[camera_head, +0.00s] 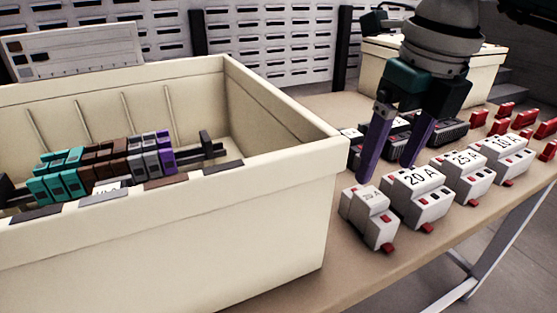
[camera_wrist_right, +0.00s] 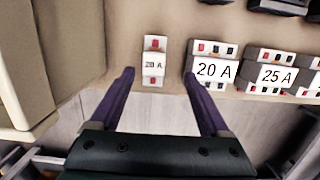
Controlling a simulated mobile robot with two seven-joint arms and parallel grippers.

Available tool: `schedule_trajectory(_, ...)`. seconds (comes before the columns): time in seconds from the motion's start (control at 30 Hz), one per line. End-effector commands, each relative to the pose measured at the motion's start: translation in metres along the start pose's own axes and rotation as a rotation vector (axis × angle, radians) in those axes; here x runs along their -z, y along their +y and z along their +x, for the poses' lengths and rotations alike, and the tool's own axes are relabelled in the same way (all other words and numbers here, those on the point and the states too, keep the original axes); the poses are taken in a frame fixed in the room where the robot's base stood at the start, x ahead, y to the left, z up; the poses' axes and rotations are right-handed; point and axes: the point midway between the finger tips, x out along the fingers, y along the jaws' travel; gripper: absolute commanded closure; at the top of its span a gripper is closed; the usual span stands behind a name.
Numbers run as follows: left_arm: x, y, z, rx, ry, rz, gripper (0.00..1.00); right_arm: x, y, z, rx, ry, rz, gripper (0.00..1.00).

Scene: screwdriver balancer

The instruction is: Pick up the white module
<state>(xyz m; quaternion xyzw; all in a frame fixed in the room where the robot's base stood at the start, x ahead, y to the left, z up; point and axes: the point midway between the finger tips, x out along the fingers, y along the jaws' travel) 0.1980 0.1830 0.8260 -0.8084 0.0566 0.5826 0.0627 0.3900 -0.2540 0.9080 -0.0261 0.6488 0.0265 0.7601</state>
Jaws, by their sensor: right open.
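Several white modules stand in a row on the table. The narrow white module (camera_head: 369,215) is nearest the big box; in the right wrist view this narrow module (camera_wrist_right: 154,62) lies between and beyond the two fingertips. A wider white module marked 20 A (camera_head: 418,195) stands just right of it, and modules marked 25 A (camera_head: 466,175) and 10 A (camera_head: 505,158) follow. My right gripper (camera_head: 384,172), with purple fingers, is open and empty above and behind the narrow module. In the right wrist view the right gripper (camera_wrist_right: 158,73) has its right fingertip close to the 20 A module. My left gripper is out of view.
A large cream box (camera_head: 290,205) with a rail of teal, brown, grey and purple modules (camera_head: 105,168) stands at left. Dark modules (camera_head: 400,135) sit behind the white row. Red pieces (camera_head: 515,115) lie at far right. The table's front edge (camera_head: 400,270) is close.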

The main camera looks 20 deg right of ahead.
Motion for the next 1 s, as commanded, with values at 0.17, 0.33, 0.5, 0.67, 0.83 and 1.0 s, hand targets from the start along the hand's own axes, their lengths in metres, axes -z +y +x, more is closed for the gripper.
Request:
schedule_trajectory(0.17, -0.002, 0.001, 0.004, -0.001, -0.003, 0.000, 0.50, 0.002, 0.002, 0.029, -0.003, 0.006, -0.001, 0.20)
schedule_trajectory(0.33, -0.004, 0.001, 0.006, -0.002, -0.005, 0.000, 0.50, 0.001, 0.004, 0.044, -0.005, 0.005, -0.002, 0.20)
schedule_trajectory(0.5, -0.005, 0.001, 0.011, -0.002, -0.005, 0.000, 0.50, -0.001, 0.010, 0.071, -0.006, 0.005, -0.003, 0.20)
schedule_trajectory(0.67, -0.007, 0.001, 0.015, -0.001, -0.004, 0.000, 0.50, -0.001, 0.009, 0.088, -0.005, 0.004, -0.003, 0.20)
schedule_trajectory(0.83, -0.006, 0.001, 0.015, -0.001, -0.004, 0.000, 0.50, -0.001, 0.009, 0.090, -0.005, 0.002, -0.003, 0.20)
schedule_trajectory(1.0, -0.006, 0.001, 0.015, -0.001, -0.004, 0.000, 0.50, -0.001, 0.009, 0.090, -0.005, 0.002, -0.003, 0.29)
